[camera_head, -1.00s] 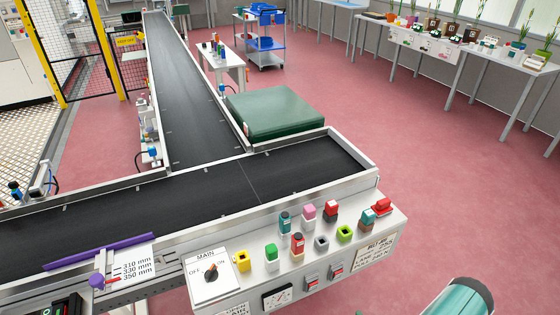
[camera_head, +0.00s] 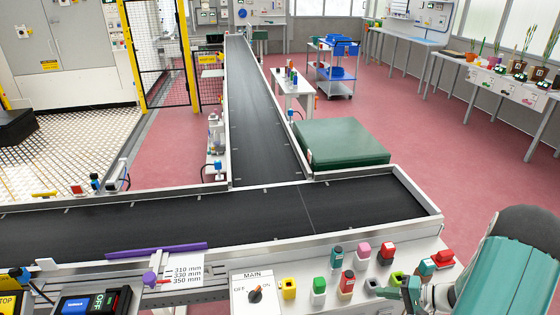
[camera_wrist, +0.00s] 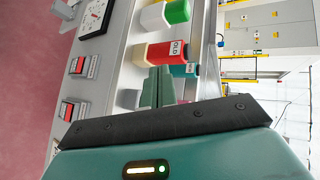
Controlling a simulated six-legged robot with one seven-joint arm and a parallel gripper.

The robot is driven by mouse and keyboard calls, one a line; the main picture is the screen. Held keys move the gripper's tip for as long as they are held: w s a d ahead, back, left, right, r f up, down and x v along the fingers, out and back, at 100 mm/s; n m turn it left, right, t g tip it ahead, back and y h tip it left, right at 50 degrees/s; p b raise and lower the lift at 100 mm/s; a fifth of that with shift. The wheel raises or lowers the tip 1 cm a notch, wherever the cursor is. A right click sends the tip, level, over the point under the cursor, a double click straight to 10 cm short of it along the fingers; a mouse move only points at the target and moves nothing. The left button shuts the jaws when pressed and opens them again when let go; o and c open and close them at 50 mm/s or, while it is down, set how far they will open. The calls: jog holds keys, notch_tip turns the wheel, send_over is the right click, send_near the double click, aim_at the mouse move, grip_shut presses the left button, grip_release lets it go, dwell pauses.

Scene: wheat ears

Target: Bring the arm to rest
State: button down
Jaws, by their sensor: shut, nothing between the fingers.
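My gripper (camera_head: 400,286) shows at the lower right of the head view, on my teal arm. It is in front of the control panel (camera_head: 325,301) with coloured knobs. In the wrist view the green fingers of my gripper (camera_wrist: 158,84) are shut with nothing between them. They point toward the panel's row of knobs, close to a red knob with a cream base (camera_wrist: 160,52). I cannot tell whether they touch anything.
A black conveyor (camera_head: 190,216) with metal rails runs behind the panel, with a branch going away. A green box (camera_head: 345,145) stands beside the branch. A MAIN switch (camera_head: 255,294) sits on the panel's left. The red floor at right is open.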

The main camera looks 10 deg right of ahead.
jog(key=s+a+r+n+g+h, duration=0.1)
jog(key=a+r+n+g+h, duration=0.15)
jog(key=a+r, duration=0.6)
jog(key=s+a+r+n+g+h, duration=0.2)
jog(key=a+r+n+g, duration=0.3)
jog(key=r, duration=0.6)
jog(key=s+a+r+t+h, duration=0.5)
jog(key=s+a+r, duration=0.4)
jog(key=s+r, duration=0.2)
notch_tip(320, 180, up, 3)
jog(key=shift+s+f+h, duration=0.15)
jog(key=shift+h, duration=0.3)
